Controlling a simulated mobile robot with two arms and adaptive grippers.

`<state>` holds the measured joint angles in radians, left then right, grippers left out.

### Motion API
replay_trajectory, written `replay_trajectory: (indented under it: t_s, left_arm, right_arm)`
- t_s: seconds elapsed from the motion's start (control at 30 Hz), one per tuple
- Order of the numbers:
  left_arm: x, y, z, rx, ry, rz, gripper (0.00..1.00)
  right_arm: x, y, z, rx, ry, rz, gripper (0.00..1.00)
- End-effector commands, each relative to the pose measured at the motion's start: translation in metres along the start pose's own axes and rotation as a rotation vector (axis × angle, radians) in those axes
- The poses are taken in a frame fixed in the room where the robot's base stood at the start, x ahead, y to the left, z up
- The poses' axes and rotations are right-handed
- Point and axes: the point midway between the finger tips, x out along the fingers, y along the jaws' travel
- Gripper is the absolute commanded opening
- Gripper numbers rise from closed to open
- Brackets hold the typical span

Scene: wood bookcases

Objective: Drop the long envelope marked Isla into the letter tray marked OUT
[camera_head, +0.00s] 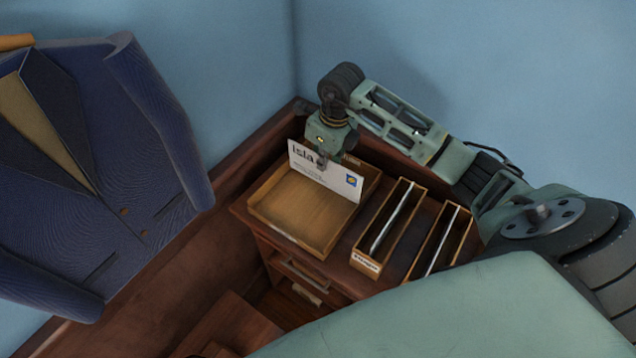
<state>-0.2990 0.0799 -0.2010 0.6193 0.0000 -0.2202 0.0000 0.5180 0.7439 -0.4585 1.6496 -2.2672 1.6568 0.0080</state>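The long white envelope marked Isla (326,176) is held upright over a wooden letter tray (290,238). It has a blue and yellow stamp at its right end. My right gripper (323,161) grips the envelope's top edge near its middle, reaching from behind it. The tray is open-topped and looks empty in the part I see. The envelope hides its back part, and I cannot read an OUT mark on it. Whether the envelope's lower edge touches the tray, I cannot tell. My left gripper is not in view.
Two narrow wooden holders (368,264) stand right of the tray on the dark wood cabinet (262,232), each with a thin upright item. A blue suit jacket (110,170) is at the left. Blue walls close in behind.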

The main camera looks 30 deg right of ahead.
Motion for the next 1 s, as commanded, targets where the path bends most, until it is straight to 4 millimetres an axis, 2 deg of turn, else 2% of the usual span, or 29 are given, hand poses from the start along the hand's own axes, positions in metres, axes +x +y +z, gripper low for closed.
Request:
replay_trajectory:
  t_s: [0.27, 0.3, 0.53, 0.87, 1.0]
  left_arm:
    - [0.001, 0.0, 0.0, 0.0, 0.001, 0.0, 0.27]
    - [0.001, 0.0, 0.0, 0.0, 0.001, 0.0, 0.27]
    - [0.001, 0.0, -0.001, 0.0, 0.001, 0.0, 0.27]
    - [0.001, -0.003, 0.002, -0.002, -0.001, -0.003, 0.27]
    - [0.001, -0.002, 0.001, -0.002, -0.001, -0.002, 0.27]
  right_arm:
    - [0.002, 0.0, 0.0, 0.0, -0.001, 0.0, 0.0]
    - [0.002, 0.0, 0.0, -0.001, -0.001, 0.0, 0.06]
    - [0.001, 0.0, 0.0, -0.001, -0.001, 0.0, 0.26]
    - [0.0, 0.0, 0.0, -0.001, -0.001, -0.001, 0.27]
    - [-0.014, -0.001, 0.001, -0.002, -0.003, -0.002, 0.27]
